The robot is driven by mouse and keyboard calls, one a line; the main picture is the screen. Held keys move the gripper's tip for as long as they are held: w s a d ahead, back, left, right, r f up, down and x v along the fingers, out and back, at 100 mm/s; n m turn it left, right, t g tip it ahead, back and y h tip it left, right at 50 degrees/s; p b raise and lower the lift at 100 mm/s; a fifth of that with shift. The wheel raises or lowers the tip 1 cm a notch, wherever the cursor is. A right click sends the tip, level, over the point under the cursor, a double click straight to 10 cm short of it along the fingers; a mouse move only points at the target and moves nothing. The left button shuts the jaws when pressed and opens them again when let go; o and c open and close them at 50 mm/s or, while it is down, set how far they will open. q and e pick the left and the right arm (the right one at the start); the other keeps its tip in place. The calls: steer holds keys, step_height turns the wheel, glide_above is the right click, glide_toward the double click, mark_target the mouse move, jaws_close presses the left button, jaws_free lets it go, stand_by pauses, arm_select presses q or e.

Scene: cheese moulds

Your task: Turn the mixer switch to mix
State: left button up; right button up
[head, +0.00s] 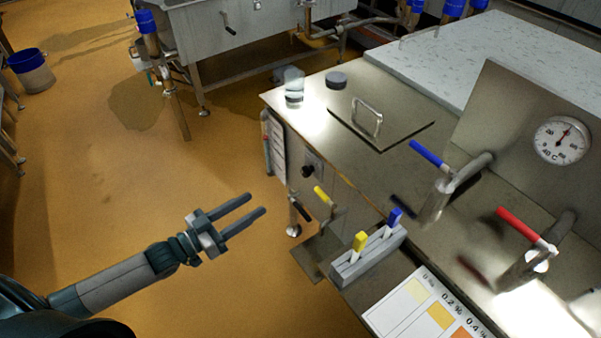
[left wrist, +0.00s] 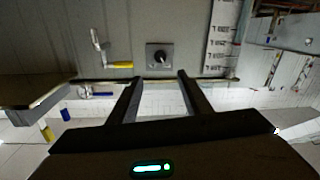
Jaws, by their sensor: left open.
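The mixer switch (head: 308,170) is a small black knob on a square plate on the side of the steel vat bench, below its top edge. In the left wrist view the switch (left wrist: 160,56) shows on its grey plate, just beyond the fingertips and roughly centred between them. Its exact setting is too small to read. My left gripper (head: 257,204) is open and empty, to the left of the switch in the head view and apart from it. It shows in the left wrist view (left wrist: 160,77) with both fingers pointing at the panel. My right gripper is not in view.
A yellow-handled valve (head: 323,196) sits beside the switch, and a label sheet (left wrist: 222,35) is on its other side. A grey holder (head: 368,258) with yellow and blue pieces stands at the bench's near edge. The floor (head: 150,190) left of the bench is free.

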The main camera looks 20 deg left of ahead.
mark_target(303, 174)
arm_select(q)
steer(key=shift+w, duration=0.1)
steer(key=p+x, duration=0.1)
steer(key=x, duration=1.6)
steer(key=shift+w, duration=0.1)
steer(key=shift+d, duration=0.1)
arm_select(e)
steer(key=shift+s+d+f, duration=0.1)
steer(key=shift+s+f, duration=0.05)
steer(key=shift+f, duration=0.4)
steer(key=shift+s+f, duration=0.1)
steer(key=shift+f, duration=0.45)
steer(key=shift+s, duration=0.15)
arm_select(q)
steer(key=c, duration=1)
